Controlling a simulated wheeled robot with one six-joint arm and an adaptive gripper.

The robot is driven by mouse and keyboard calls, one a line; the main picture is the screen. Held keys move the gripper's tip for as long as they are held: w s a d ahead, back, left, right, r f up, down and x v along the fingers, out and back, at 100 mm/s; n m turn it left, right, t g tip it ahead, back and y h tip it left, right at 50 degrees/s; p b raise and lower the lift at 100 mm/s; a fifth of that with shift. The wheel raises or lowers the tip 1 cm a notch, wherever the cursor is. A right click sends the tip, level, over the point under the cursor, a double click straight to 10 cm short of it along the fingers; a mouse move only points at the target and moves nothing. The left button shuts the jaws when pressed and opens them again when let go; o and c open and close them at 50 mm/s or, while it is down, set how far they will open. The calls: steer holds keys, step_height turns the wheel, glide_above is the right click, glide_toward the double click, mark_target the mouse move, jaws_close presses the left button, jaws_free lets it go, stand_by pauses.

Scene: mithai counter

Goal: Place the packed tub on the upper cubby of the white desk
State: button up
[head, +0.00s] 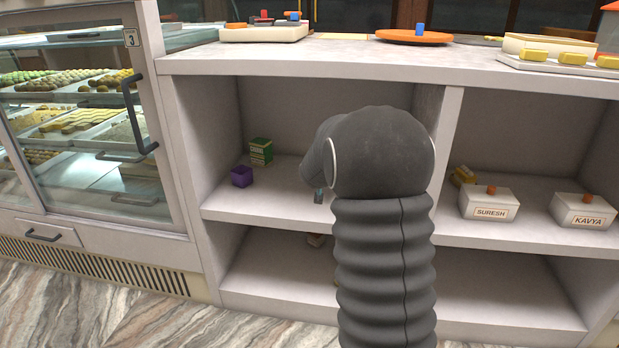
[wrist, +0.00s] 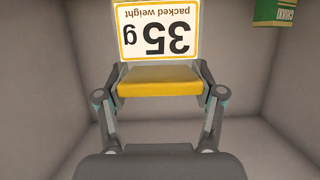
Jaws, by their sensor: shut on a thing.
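The packed tub shows in the wrist view as a white label panel (wrist: 158,32) reading "35 g packed weight", upside down, above a yellow face (wrist: 160,82). My gripper (wrist: 160,92) has one finger on each side of the yellow part and is shut on it. The white desk (head: 300,60) has upper and lower cubbies. In the head view my dark arm covers the middle of the upper left cubby (head: 275,207) and hides the tub and most of my gripper. Grey walls surround the tub in the wrist view.
A green chikki box (head: 261,151) and a purple box (head: 242,176) stand left in the upper cubby. The chikki box also shows in the wrist view (wrist: 275,12). Boxes marked Suresh (head: 490,206) and Kavya (head: 585,212) stand right of the divider. A glass sweets case (head: 75,110) adjoins left.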

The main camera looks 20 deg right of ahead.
steer(key=shift+w+a+f+b, duration=0.25)
steer(key=shift+w+a+f, duration=0.15)
steer(key=shift+w+f, duration=0.8)
steer(key=shift+w+a+f+b, duration=0.25)
steer(key=shift+w+a+f, duration=0.15)
steer(key=shift+w+f, duration=0.85)
steer(key=shift+w+a+f+b, duration=0.35)
steer(key=shift+w+f, duration=0.4)
steer(key=shift+f, duration=0.85)
steer(key=o, duration=1)
steer(key=shift+f, duration=0.15)
